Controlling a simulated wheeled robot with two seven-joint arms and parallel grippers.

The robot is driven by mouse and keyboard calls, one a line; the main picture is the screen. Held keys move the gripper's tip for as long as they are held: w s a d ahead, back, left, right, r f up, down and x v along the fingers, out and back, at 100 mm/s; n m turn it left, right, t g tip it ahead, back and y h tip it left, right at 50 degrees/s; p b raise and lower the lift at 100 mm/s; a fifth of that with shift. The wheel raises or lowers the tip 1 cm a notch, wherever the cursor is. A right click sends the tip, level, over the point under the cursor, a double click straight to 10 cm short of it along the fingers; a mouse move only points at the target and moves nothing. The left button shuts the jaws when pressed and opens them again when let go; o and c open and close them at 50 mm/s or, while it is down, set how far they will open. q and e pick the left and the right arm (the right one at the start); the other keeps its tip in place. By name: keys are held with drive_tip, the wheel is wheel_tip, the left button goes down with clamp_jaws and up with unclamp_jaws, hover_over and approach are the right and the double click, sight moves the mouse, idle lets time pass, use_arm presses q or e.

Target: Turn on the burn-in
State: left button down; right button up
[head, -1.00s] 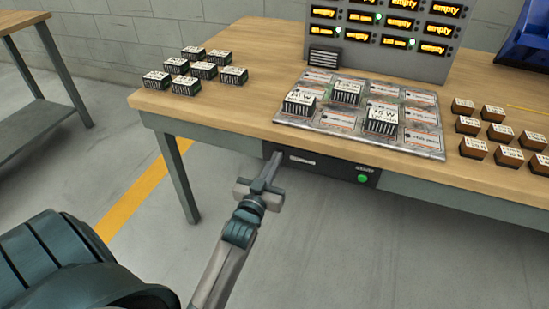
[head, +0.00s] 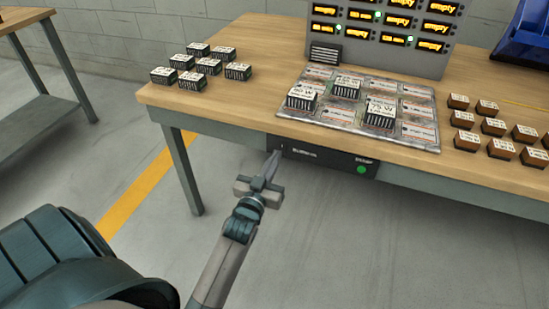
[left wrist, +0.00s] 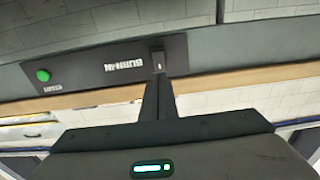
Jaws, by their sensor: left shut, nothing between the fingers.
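A dark control panel (head: 325,160) is fixed under the front edge of the wooden table. In the left wrist view the panel (left wrist: 100,63) appears upside down, with a "BURN-IN" label, a small dark switch (left wrist: 158,61) with a pale mark at one end, and a round green button (left wrist: 43,75) at the other. The green button also shows in the head view (head: 361,170). My left gripper (head: 275,156) is shut and empty, its fingertips at the panel's left end. In the wrist view its fingers reach up to the switch; I cannot tell whether they touch. My right gripper is out of view.
On the table (head: 235,112) a mat (head: 330,127) carries several white-topped modules. More modules stand to its left and brown ones to its right. A grey rack of displays (head: 385,40) stands behind. The floor before the table is clear.

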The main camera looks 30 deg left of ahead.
use_arm(q)
drive_tip(key=r+v, duration=0.2)
drive_tip(key=v, duration=0.8)
drive_tip(key=shift+s, duration=0.3)
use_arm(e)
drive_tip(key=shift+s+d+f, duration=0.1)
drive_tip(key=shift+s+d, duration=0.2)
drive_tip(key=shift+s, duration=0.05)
use_arm(q)
drive_tip(key=shift+d, duration=0.1)
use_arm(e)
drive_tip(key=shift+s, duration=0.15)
